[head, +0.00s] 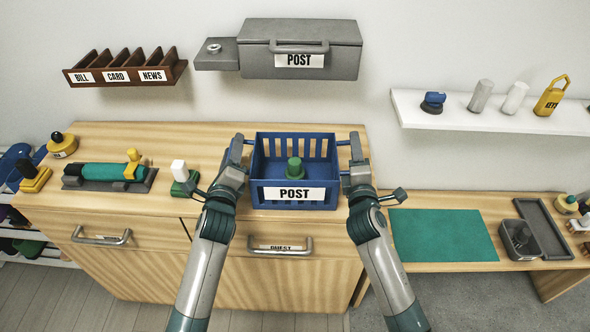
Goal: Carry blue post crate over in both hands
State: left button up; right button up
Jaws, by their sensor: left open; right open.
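The blue post crate (294,203) stands on the wooden cabinet top, near its right end, with a white POST label on its front. A green knobbed object (295,170) sits inside it. My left gripper (241,148) is open at the crate's left side, its fingers by the left rim. My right gripper (351,150) is open at the right side, its fingers by the right rim. I cannot tell whether either gripper touches the crate.
A green mat (443,235) lies on the lower bench (400,202) at right, beside a grey bin (519,240). A white-knobbed green stamp (181,180) stands left of my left gripper. A grey post box (300,48) hangs above. The mat is bare.

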pick_arm(q)
jog(key=shift+w, duration=0.25)
pick_arm(e)
jog(key=shift+w, duration=0.25)
pick_arm(q)
jog(key=shift+c, duration=0.4)
pick_arm(e)
jog(key=shift+c, duration=0.4)
pick_arm(q)
grip_shut()
pick_arm(e)
grip_shut()
pick_arm(q)
jog(key=shift+r, duration=0.25)
pick_arm(e)
jog(key=shift+r, duration=0.2)
pick_arm(q)
jog(key=shift+w+r+p, duration=0.1)
jog(key=shift+r+p, duration=0.05)
jog(key=shift+p, duration=0.15)
pick_arm(e)
jog(key=shift+r, duration=0.1)
